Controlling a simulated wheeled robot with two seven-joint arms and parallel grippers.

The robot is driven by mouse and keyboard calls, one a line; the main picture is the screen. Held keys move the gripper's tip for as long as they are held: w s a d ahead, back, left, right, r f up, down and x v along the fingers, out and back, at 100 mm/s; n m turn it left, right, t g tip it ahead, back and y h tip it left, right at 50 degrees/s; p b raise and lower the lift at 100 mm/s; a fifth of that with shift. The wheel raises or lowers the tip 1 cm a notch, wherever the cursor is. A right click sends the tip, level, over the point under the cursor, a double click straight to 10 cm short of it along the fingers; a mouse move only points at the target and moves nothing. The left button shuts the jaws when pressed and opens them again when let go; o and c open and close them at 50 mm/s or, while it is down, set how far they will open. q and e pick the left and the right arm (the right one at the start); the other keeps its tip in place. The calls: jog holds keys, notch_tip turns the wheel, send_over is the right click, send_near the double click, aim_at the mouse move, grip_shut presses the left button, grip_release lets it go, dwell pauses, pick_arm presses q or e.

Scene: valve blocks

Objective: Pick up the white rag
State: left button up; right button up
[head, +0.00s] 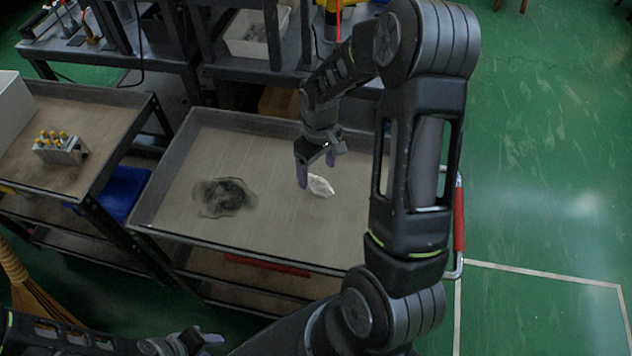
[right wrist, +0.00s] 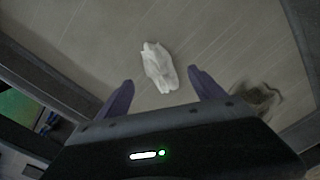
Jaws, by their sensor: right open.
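The white rag (head: 320,186) lies crumpled on the tray top of the cart (head: 270,228), right of its middle. In the right wrist view the white rag (right wrist: 159,68) lies ahead of and between the purple fingertips, apart from them. My right gripper (head: 316,170) is open and empty, over the tray close to the rag; its fingers also show in the right wrist view (right wrist: 160,86). My left gripper (head: 205,340) is low at the bottom left, away from the cart; its jaw state is unclear.
The tray has a raised rim. A table at the left holds a block with yellow-topped valves (head: 61,147). Shelving (head: 255,75) stands behind the cart. Green floor is open at the right.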

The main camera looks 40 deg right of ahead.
aim_at(316, 177)
notch_tip(316, 177, down, 4)
jog(key=shift+a+f+p, duration=0.1)
jog(key=shift+f+p, duration=0.1)
jog(key=shift+p, duration=0.25)
jog(key=c, duration=1.4)
jog(key=shift+c, duration=0.2)
jog(key=shift+r, duration=0.15)
notch_tip(316, 177, up, 10)
jog(key=shift+f+b, duration=0.1)
jog(key=shift+b, duration=0.65)
